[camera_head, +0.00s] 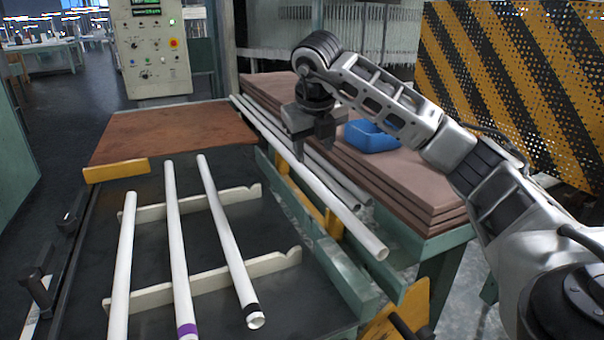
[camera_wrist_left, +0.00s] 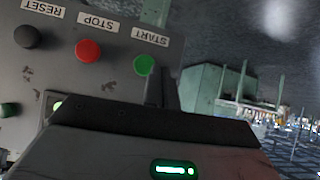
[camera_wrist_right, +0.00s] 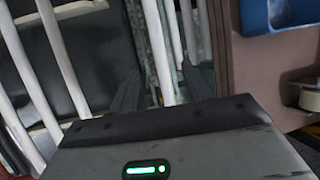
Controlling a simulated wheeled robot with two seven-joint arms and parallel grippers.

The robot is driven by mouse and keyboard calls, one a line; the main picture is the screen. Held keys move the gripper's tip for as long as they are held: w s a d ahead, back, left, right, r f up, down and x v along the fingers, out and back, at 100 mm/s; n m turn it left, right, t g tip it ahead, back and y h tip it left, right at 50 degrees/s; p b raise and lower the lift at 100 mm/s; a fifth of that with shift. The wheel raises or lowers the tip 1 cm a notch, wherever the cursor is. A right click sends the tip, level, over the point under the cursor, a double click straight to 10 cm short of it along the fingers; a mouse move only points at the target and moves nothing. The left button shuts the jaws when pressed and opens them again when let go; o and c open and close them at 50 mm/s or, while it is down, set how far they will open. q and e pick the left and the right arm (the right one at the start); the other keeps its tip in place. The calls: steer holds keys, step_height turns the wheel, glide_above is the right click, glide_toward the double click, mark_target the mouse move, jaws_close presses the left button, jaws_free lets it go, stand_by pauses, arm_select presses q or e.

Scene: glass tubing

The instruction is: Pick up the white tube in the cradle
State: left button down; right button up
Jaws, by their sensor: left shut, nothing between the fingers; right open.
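The white tube (camera_head: 343,212) lies in the cradle (camera_head: 331,223), which shows yellow supports beside a green rail. It slants from the back left to the front right. My right gripper (camera_head: 313,150) is over its middle, open, pointing down. In the right wrist view a white tube (camera_wrist_right: 158,50) runs between the two spread fingers (camera_wrist_right: 162,82); I cannot tell whether they touch it. My left gripper (camera_wrist_left: 163,88) is shut and empty in the left wrist view, close to a button panel (camera_wrist_left: 60,80). I do not make it out in the head view.
Three white tubes (camera_head: 178,250) rest on a pale notched rack (camera_head: 215,280) at the left. Stacked brown boards (camera_head: 420,190) with a blue bin (camera_head: 372,136) stand right of the cradle. Grey tubes (camera_head: 345,187) lie between. A striped guard (camera_head: 520,80) rises at the back right.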

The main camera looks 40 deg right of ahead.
mark_target(312, 177)
steer(key=p+x, duration=0.1)
steer(key=x, duration=0.8)
steer(key=shift+w+f, duration=0.25)
steer(key=shift+f, duration=0.05)
jaws_close()
